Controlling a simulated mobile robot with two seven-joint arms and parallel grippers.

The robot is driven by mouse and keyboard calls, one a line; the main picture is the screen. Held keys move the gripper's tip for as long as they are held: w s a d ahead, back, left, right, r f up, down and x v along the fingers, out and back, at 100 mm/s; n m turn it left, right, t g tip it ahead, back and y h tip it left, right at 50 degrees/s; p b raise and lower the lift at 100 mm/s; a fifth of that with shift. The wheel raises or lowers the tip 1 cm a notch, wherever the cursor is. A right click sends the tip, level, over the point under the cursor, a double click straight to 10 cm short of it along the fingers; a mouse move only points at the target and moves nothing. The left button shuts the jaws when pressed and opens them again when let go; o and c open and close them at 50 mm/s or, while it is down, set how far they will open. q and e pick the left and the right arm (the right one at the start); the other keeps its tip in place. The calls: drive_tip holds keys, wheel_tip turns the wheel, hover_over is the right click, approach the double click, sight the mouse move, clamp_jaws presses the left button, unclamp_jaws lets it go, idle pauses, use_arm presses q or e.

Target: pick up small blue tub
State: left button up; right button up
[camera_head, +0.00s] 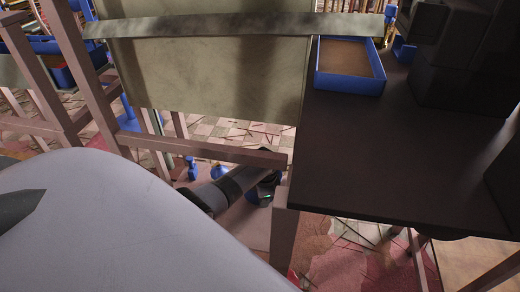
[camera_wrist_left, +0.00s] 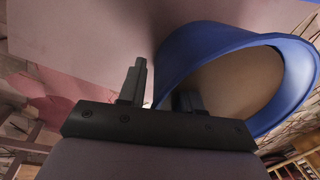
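A small blue tub (camera_wrist_left: 185,55) fills the upper right of the left wrist view, tilted in that picture, with its round rim and brownish inside showing. My left gripper (camera_wrist_left: 162,82) is open close to it. One finger shows outside the tub, left of its wall; the other overlaps the opening, so the near wall appears to lie between them. I cannot tell whether the fingers touch it. In the head view my left gripper (camera_head: 264,188) is low under the wooden frame, partly hidden by a rail, and the tub there is mostly hidden. My right gripper is not in view.
A wooden rail (camera_head: 205,148) and a post (camera_head: 283,235) stand close around my left arm. A dark table (camera_head: 390,165) to the right carries a blue tray (camera_head: 350,88). Small blue items (camera_head: 192,170) stand left of the gripper. A pale panel (camera_head: 210,70) rises behind.

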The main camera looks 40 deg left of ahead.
use_arm(q)
clamp_jaws()
idle(1.2)
drive_tip(key=shift+r, duration=0.1)
